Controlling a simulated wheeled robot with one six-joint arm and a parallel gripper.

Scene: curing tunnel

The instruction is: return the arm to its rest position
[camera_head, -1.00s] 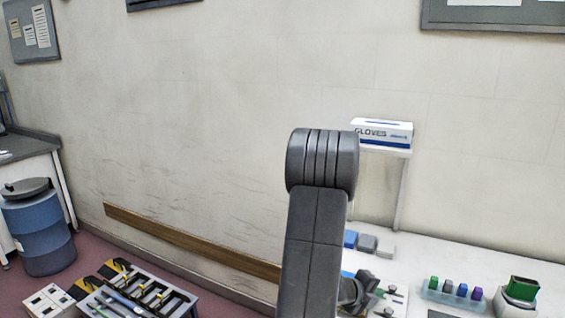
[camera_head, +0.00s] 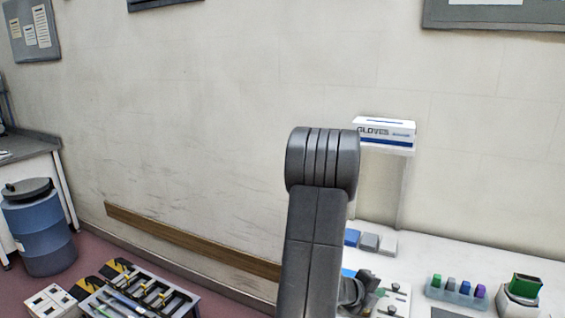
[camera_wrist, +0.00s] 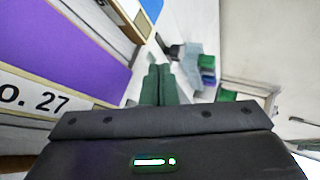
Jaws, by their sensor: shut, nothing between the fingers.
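My arm rises through the middle of the head view, a dark grey link with a rounded joint at its top. My gripper shows in the wrist view as two green fingers (camera_wrist: 159,84), side by side and shut with nothing between them. In the head view the arm link hides most of the gripper end. In the wrist view a purple panel (camera_wrist: 65,45) and a white strip reading "o. 27" (camera_wrist: 35,103) lie to the left of the fingers.
A white bench (camera_head: 440,255) at the right bears a blue tray with several coloured blocks (camera_head: 458,289) and a green-topped device (camera_head: 522,292). A glove box (camera_head: 386,134) sits on a small wall shelf. A blue drum (camera_head: 42,238) and a tool tray (camera_head: 140,292) stand at the left.

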